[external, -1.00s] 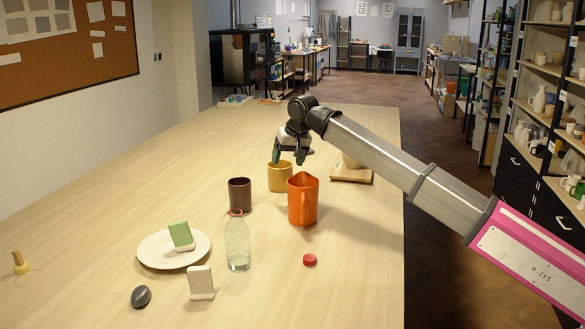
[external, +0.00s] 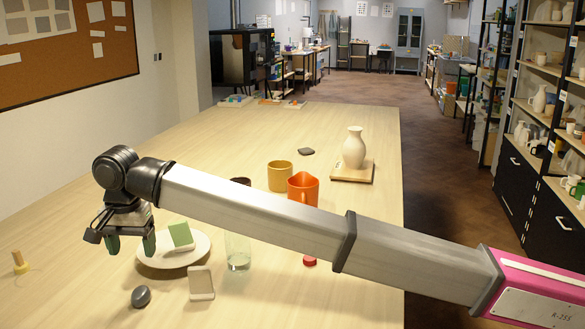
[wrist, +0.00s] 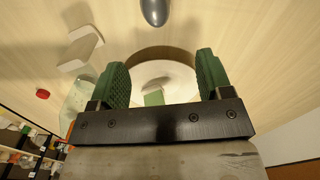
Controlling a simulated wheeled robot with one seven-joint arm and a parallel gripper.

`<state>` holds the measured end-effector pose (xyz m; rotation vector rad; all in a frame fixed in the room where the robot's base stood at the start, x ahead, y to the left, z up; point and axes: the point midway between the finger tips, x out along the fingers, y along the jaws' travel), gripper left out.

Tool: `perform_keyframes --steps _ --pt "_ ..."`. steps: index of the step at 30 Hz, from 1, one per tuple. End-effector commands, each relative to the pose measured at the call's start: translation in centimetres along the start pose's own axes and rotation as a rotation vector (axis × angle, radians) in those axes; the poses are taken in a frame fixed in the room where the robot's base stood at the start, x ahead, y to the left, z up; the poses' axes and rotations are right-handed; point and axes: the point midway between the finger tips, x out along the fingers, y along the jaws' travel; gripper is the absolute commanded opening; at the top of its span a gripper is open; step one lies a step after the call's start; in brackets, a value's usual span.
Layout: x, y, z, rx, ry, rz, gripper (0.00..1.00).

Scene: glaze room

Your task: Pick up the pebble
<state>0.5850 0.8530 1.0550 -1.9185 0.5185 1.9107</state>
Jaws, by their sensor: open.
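The pebble (external: 141,296) is a dark grey, smooth oval lying on the table near the front left, in front of the white plate (external: 163,264). In the wrist view the pebble (wrist: 155,11) shows at the top edge, partly cut off, beyond the fingertips. My gripper (external: 131,246) is open with green finger pads and nothing between them. It hangs fingers down near the plate's left side, farther back than the pebble and apart from it. In the wrist view my gripper (wrist: 162,72) has the plate below its gap. A flatter dark stone (external: 306,151) lies far back on the table.
A green-and-white block (external: 181,236) stands on the plate. A white block (external: 201,283) stands right of the pebble, with a clear glass bottle (external: 238,260) behind it. A yellow-tipped peg (external: 20,262) is at far left. Cups and a vase (external: 354,148) stand farther back.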

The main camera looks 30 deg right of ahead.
Motion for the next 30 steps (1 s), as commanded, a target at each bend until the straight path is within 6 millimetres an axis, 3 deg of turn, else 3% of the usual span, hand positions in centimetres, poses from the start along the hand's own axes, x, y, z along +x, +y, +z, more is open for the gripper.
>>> perform_keyframes --steps 1,5,15,23,30 --pt "0.0 -0.4 1.0 0.003 0.0 0.005 0.72" --pt "0.5 -0.6 1.8 0.012 -0.001 0.012 0.72" --pt "4.9 -0.3 1.7 0.011 -0.001 0.012 0.72" --pt "6.6 -0.1 1.7 0.011 -0.001 0.011 0.72" --pt "9.9 0.4 1.7 0.011 -0.001 0.012 0.72"
